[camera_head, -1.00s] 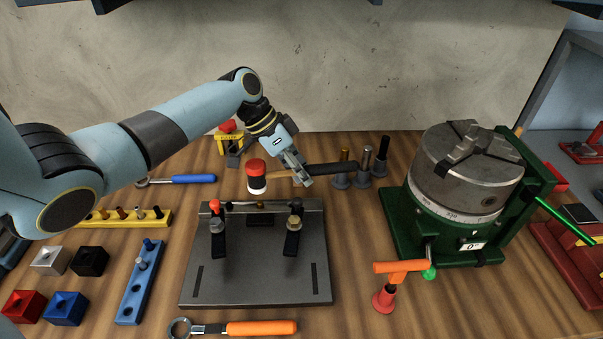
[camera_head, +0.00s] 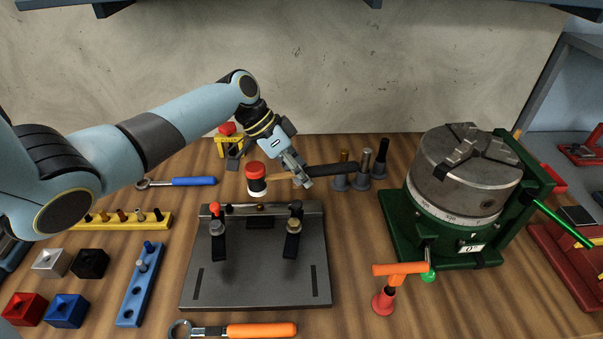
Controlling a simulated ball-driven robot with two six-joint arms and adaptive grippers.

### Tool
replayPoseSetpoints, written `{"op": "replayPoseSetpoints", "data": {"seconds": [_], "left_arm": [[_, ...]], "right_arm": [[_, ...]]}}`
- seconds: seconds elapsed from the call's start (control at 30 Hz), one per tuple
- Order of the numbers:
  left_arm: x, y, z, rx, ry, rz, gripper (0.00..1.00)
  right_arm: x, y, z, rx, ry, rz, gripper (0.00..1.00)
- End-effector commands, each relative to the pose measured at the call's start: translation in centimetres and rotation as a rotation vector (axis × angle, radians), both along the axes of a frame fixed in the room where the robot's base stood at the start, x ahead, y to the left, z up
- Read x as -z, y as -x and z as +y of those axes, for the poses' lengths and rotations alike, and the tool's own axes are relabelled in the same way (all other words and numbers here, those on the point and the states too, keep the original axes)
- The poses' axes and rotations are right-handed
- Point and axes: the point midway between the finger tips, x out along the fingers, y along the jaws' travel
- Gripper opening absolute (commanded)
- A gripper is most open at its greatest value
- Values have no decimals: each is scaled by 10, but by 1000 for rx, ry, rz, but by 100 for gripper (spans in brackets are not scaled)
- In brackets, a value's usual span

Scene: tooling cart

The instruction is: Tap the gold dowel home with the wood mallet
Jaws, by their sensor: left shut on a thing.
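The head hangs face down just above the back bar of the grey fixture plate (camera_head: 258,284). My right gripper is not in view.
Two black toggle clamps (camera_head: 293,240) stand on the plate. A yellow peg rack (camera_head: 128,226) and a blue rack (camera_head: 134,300) lie left. Several standing pins (camera_head: 364,170) are behind the black grip. A green-based chuck (camera_head: 462,190) and an orange-handled tool (camera_head: 399,269) stand right.

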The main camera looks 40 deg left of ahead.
Motion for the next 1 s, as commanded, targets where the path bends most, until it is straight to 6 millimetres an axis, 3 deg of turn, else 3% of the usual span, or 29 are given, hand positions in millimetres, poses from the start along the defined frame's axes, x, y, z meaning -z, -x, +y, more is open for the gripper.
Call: {"op": "replayPoseSetpoints", "data": {"seconds": [0.4, 0.47, 0.67, 1.0], "left_arm": [[4, 0, 0, 0, 1, -1, 0], [12, 0, 0, -1, 0, 0, 0], [63, 0, 0, -1, 1, 0, 0], [36, 0, 0, 0, -1, 0, 0]], "right_arm": [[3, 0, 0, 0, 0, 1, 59], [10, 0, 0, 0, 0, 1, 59], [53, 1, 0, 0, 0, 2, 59], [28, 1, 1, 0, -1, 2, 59]]}}
